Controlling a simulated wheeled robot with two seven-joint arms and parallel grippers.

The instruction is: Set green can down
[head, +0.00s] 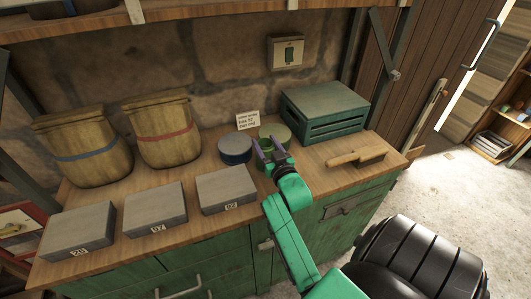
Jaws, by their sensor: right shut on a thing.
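I cannot tell whether the can touches the bench top. A round can with an olive-green lid (275,131) stands just behind the fingers. A dark blue-grey can (235,149) stands close to the left of the gripper. My left gripper is not in view.
A green slatted crate (324,110) stands behind right, with a wooden-handled brush (357,157) before it. A small sign (247,120) stands at the wall. Bare bench (310,160) lies right of the gripper.

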